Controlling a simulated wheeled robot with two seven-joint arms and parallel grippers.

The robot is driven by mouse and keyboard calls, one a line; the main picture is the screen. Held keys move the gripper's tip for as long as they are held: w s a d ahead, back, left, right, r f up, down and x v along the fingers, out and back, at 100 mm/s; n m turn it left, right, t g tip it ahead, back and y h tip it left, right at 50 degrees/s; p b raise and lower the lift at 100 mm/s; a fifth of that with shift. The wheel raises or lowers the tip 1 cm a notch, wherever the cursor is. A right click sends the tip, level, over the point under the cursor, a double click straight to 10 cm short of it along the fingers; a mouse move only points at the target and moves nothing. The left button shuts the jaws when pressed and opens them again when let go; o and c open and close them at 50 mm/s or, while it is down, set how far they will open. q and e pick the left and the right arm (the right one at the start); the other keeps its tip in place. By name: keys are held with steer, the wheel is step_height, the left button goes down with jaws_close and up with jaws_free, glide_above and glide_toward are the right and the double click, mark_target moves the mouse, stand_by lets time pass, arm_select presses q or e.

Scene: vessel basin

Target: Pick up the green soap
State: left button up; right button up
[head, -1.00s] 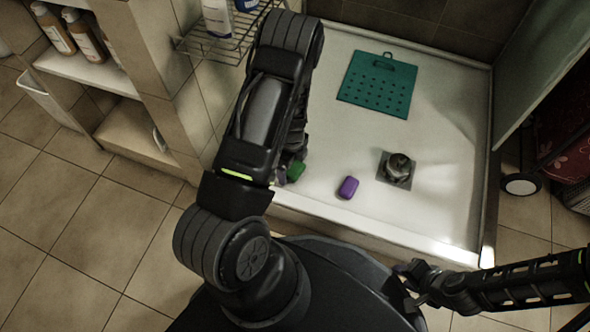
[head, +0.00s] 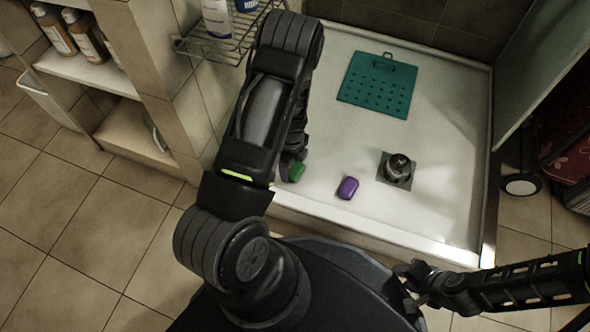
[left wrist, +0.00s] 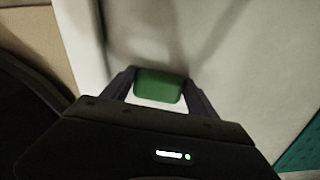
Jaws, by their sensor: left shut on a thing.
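The green soap (left wrist: 158,86) sits between the two fingers of my left gripper (left wrist: 158,84) in the left wrist view, and the gripper is shut on it. In the head view the green soap (head: 296,171) shows at the front left of the white shower basin (head: 320,110), beside my left arm, which hides most of the left gripper (head: 288,166). I cannot tell whether the soap touches the basin floor. My right gripper (head: 412,285) is at the lower right, outside the basin and away from the soap; its finger gap is not clear.
A purple soap (head: 347,188) lies in the basin right of the green soap. A metal drain piece (head: 397,168) and a teal perforated mat (head: 378,86) lie further off. A wire rack (head: 225,40) hangs at the left wall. The basin's front rim (head: 370,232) is raised.

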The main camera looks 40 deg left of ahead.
arm_select(q)
steer(key=shift+c, duration=0.8)
step_height(320, 180, up, 10)
steer(key=p, duration=0.4)
steer(key=shift+p, duration=0.4)
